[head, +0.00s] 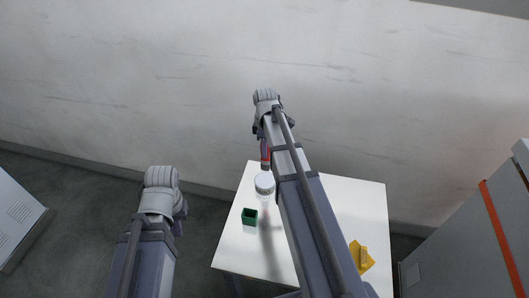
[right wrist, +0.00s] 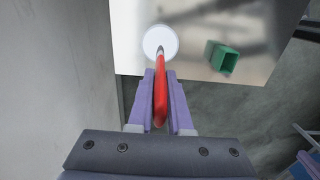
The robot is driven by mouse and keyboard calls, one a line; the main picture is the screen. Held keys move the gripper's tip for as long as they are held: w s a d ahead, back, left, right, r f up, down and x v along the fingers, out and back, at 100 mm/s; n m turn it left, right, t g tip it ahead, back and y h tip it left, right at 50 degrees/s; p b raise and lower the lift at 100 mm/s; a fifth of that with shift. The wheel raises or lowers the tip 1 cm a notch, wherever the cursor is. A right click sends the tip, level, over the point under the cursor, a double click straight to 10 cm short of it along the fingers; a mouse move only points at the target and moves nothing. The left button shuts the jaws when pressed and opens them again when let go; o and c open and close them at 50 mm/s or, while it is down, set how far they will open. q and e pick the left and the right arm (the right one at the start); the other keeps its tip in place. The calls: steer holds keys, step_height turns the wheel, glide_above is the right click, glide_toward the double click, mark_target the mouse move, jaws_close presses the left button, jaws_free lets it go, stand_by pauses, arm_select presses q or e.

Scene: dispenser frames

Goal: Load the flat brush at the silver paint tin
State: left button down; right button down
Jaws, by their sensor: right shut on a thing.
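The silver paint tin (head: 264,184) stands upright on the white table, toward its far left part. In the right wrist view its round pale top (right wrist: 160,38) lies just beyond the brush tip. My right gripper (right wrist: 161,76) is shut on the flat brush, which has a red handle (right wrist: 160,103). In the head view the brush (head: 265,150) hangs below the gripper, its lower end at the tin's far side. Whether the tip touches the tin or its paint, I cannot tell. My left gripper (head: 178,222) is away left of the table, its fingers mostly hidden.
An open green box (head: 250,216) stands near the tin, and also shows in the right wrist view (right wrist: 224,60). A yellow cloth-like thing (head: 361,257) lies at the table's right front. A grey cabinet (head: 465,235) stands beyond.

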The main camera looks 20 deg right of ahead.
mark_target(265, 162)
steer(key=shift+f+b, duration=3.05)
steer(key=shift+f+b, duration=0.45)
steer(key=shift+b, duration=0.1)
steer(key=shift+r, duration=0.1)
step_height(265, 162, up, 7)
steer(key=p, duration=0.7)
steer(key=shift+f, duration=0.2)
stand_by(0.4)
steer(key=shift+f+b, duration=0.6)
steer(key=shift+b, duration=0.05)
steer(key=shift+r, duration=0.15)
